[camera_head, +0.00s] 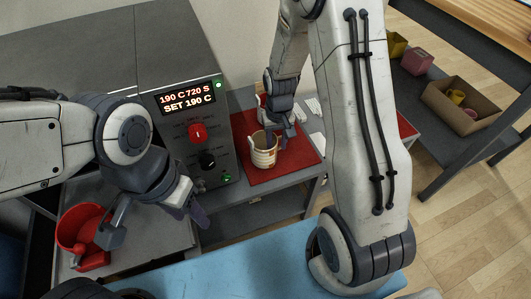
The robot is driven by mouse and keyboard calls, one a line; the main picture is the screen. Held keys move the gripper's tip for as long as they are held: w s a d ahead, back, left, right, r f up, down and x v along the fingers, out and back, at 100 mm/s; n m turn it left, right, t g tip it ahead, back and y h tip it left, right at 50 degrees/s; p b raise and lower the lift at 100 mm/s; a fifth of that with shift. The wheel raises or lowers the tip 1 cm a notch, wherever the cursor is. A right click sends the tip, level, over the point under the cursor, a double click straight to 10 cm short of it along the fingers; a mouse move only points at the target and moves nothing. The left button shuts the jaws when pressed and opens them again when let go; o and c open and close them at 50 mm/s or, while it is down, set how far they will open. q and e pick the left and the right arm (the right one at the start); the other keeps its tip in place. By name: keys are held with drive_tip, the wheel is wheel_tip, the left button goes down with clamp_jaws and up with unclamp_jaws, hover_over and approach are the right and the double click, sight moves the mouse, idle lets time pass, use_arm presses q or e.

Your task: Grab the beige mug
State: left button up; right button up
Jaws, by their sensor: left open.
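The beige mug (263,157) stands upright on a red mat (302,151), right of the grey machine. My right gripper (281,137) points down at the mug's right rim. One finger appears to be at or inside the mug's opening and the other beside its right wall. I cannot tell whether the fingers touch or grip the wall. My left gripper (152,217) is open and empty, in front of the machine at lower left, with its fingers spread apart.
The machine (170,138) has a lit display and red and black knobs. A red container (72,232) sits at lower left near my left gripper. A blue surface (235,262) lies in front. At right are a cardboard box (452,112) and pink and yellow items.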

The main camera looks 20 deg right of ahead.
wheel_tip(320, 180, down, 2)
drive_tip(key=shift+f, duration=0.15)
clamp_jaws()
idle(1.3)
